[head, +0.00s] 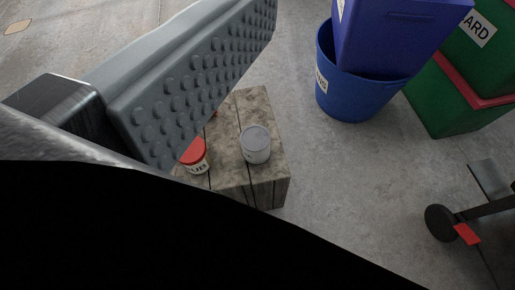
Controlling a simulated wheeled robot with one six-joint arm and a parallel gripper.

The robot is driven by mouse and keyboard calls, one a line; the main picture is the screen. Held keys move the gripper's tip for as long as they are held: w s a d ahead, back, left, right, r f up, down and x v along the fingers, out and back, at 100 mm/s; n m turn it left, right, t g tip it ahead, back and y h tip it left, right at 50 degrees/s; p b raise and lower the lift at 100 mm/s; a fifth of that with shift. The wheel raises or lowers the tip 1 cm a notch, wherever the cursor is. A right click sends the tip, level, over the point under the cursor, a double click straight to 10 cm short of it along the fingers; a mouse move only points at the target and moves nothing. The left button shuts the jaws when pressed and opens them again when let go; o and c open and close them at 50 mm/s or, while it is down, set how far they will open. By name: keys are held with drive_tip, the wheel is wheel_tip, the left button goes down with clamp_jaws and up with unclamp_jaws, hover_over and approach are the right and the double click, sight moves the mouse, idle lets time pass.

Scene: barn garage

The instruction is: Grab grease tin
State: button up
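A small wooden crate or stand (229,173) is in the middle of the head view with tins on top. A grey tin with a pale grey lid (256,144) stands upright near its right edge. A tin with a red lid and a pale label (195,156) stands to its left, partly hidden by my gripper; the letters "UB" show. I cannot tell which is the grease tin. My gripper (205,85) shows one grey finger with a bare studded pad, large at upper left. Nothing touches the pad. The other finger is not visible.
A blue round bin (351,103) with a blue box (392,38) in it stands behind right. Green bins (447,100) are farther right. A dark wheeled item with a red part (467,234) is at right. Concrete floor is clear between. Black covers the lower left.

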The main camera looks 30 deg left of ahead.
drive_tip(key=w+a+f+n+g+y, duration=0.15)
drive_tip(key=w+a+f, duration=0.25)
drive_tip(key=w+f, duration=0.5)
drive_tip(key=n+g, duration=0.3)
drive_tip(key=g, duration=0.5)
hover_over(256, 140)
drive_tip(key=s+d, duration=0.3)
drive_tip(key=s, duration=0.4)
wheel_tip(256, 140, down, 34)
drive_tip(key=r, duration=0.1)
drive_tip(key=shift+m+y, duration=0.25)
drive_tip(key=shift+y, duration=0.2)
drive_tip(key=shift+x, duration=6.2)
drive_tip(key=shift+s+x, duration=0.2)
drive_tip(key=shift+x, duration=2.4)
drive_tip(key=shift+a+f, duration=0.1)
drive_tip(key=c, duration=1.2)
